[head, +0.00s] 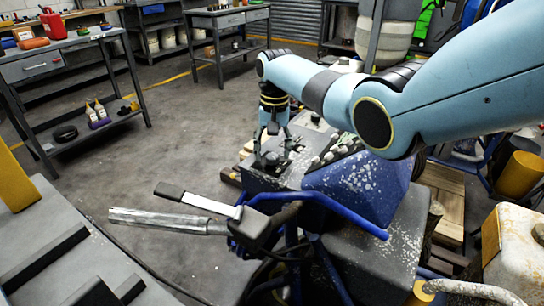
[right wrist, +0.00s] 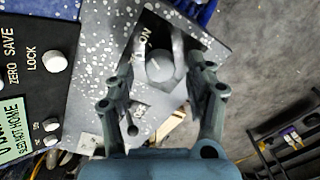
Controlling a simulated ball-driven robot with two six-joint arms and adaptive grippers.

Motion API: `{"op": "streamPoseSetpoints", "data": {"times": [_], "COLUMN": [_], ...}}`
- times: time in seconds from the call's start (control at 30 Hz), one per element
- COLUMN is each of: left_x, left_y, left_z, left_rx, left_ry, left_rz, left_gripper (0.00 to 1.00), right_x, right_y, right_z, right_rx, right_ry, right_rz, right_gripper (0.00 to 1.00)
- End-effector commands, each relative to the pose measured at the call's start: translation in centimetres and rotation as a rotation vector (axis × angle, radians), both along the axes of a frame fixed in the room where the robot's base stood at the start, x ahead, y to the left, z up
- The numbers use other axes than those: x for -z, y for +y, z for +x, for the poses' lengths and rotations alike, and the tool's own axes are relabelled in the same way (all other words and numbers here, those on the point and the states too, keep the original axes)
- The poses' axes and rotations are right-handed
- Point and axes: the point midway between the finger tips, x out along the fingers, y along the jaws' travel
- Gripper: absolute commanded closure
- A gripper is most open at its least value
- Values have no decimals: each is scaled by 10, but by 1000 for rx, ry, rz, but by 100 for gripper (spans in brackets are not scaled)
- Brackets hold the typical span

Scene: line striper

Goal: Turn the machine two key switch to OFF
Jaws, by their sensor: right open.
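In the right wrist view, a round grey knob (right wrist: 160,68), apparently the key switch, sits on a dark panel with white specks. The letters "ON" (right wrist: 146,37) are printed just above and left of it. My right gripper (right wrist: 161,82) is open, with one finger on each side of the knob; I cannot tell whether they touch it. In the head view my right gripper (head: 272,148) points down over the dark control panel (head: 262,181) of the blue, paint-splattered machine (head: 362,190), and the knob is hard to make out there. My left gripper is not in view.
A second panel with a display (right wrist: 18,128) and "ZERO", "SAVE", "LOCK" labels lies left of the knob. The machine's handlebar (head: 165,220) and blue tube (head: 330,214) stand in front of the panel. Workbenches (head: 75,62) stand at the back left, with open floor between.

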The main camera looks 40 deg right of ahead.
Motion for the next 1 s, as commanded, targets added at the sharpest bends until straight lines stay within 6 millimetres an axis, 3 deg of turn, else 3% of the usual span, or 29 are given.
{"op": "streamPoseSetpoints", "data": {"times": [0.2,0.43,0.83,1.0], "left_x": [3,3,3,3], "left_y": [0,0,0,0], "left_z": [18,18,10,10], "left_rx": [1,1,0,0], "left_ry": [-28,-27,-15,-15], "left_rz": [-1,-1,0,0], "left_gripper": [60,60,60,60], "right_x": [13,13,13,12], "right_y": [1,1,1,1], "right_z": [0,0,0,0], "right_rx": [0,0,0,-6], "right_ry": [0,0,-1,-1], "right_rz": [0,0,1,1], "right_gripper": [45,46,98,100]}}
